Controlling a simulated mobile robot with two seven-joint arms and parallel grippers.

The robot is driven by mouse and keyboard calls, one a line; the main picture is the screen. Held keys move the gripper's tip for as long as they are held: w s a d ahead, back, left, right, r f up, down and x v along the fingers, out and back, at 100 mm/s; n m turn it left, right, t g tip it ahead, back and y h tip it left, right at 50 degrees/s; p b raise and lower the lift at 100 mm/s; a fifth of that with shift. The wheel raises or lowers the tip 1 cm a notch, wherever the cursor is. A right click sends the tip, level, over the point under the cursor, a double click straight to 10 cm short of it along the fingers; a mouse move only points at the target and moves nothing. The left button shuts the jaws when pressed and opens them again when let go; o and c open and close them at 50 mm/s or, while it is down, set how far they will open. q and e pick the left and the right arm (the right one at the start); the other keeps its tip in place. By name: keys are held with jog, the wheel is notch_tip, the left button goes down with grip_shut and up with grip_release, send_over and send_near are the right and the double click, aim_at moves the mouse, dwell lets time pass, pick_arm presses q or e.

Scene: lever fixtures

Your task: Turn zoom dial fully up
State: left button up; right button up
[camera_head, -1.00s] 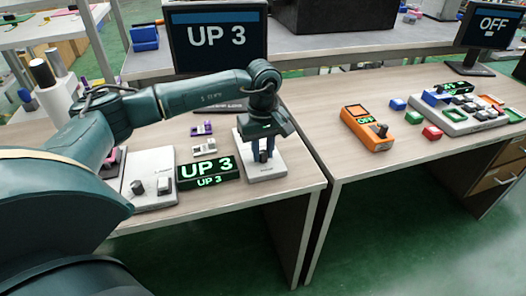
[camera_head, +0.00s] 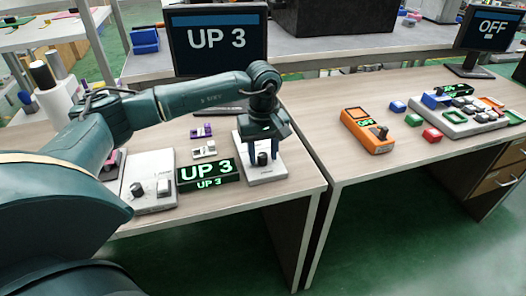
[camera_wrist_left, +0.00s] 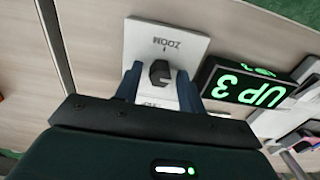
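The zoom dial is a black knob (camera_head: 262,158) on a white plate (camera_head: 268,174) at the front right of the left table. In the left wrist view the knob (camera_wrist_left: 160,73) sits on the plate marked ZOOM (camera_wrist_left: 186,42). My left gripper (camera_head: 264,155) is over the plate, its blue fingers apart on either side of the knob. In the left wrist view the fingers (camera_wrist_left: 158,88) stand clear of the knob with gaps. The black display (camera_head: 208,171) beside the plate reads UP 3, as does the monitor (camera_head: 217,40). My right gripper is out of view.
Another white plate (camera_head: 150,181) with a knob and a switch lies left of the display. Small purple and grey blocks lie behind the display. An orange box (camera_head: 368,132) and a button panel stand on the right table, across a narrow gap.

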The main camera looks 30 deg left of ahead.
aim_at(263, 155)
pick_arm(q)
jog(key=shift+o, duration=0.2)
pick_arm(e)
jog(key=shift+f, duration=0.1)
pick_arm(q)
notch_tip(263, 155, up, 13)
jog(key=p, duration=0.1)
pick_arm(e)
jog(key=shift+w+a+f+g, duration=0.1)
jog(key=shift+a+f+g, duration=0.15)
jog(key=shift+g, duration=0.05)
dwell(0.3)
